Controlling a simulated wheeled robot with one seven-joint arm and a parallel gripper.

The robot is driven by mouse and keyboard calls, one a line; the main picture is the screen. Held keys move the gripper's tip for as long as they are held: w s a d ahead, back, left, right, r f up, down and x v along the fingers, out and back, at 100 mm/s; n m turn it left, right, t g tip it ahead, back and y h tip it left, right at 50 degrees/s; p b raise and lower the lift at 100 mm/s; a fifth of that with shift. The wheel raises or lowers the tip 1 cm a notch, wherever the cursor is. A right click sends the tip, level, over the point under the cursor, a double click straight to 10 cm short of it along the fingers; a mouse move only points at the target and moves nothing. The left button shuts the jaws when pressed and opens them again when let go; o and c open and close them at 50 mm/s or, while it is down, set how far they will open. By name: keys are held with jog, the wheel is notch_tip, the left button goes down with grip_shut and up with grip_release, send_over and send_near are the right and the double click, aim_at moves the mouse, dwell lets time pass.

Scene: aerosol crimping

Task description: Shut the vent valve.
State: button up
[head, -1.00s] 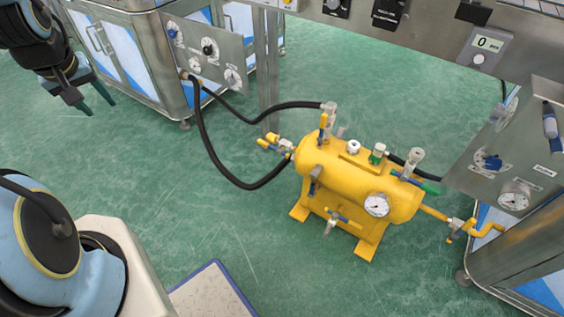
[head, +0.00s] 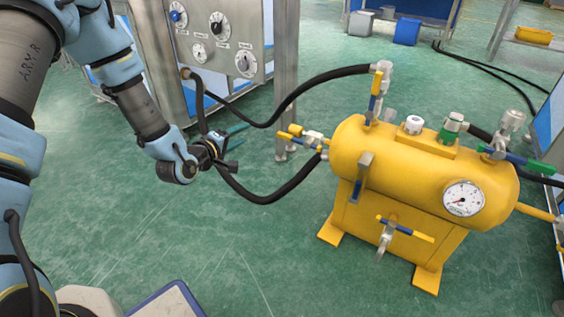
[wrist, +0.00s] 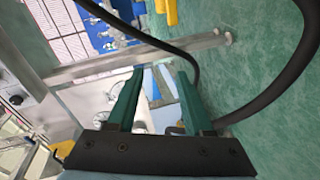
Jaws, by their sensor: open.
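A yellow pressure tank (head: 400,150) stands on the floor at right in the head view. It carries several valves; no label shows which is the vent valve. One with a yellow-and-blue lever (head: 376,92) is at its top left. One with a blue-and-green lever (head: 518,160) is at its top right. Another (head: 406,229) is low on the front, and one with yellow handles (head: 300,135) is at the left end. My gripper (head: 236,148) is open and empty, left of the tank and apart from it. Its green fingers also show in the wrist view (wrist: 159,75).
Black hoses (head: 285,105) run between the tank and a steel cabinet (head: 210,45) with knobs and dials. One hose (head: 270,197) passes close to my gripper. A steel post (head: 286,80) stands behind. The tank has a round gauge (head: 463,198). Green floor in front is clear.

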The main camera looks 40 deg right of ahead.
aim_at(284, 138)
jog(key=s+d+f+n+h+b, duration=0.25)
jog(key=s+d+f+b, duration=0.2)
jog(key=f, duration=0.25)
jog(key=shift+m, duration=0.25)
jog(key=b+x, duration=0.1)
jog(key=x, duration=0.1)
jog(key=b+x, duration=0.1)
jog(key=x, duration=0.2)
jog(key=b+x, duration=0.2)
jog(key=x, duration=0.1)
jog(key=shift+s+d+r, duration=0.1)
jog(key=shift+s+d, duration=0.15)
jog(key=shift+s, duration=0.05)
jog(key=shift+w+d+r, duration=0.15)
jog(key=shift+w+d, duration=0.05)
jog(key=shift+d, duration=0.45)
jog(key=shift+c, duration=0.2)
grip_shut()
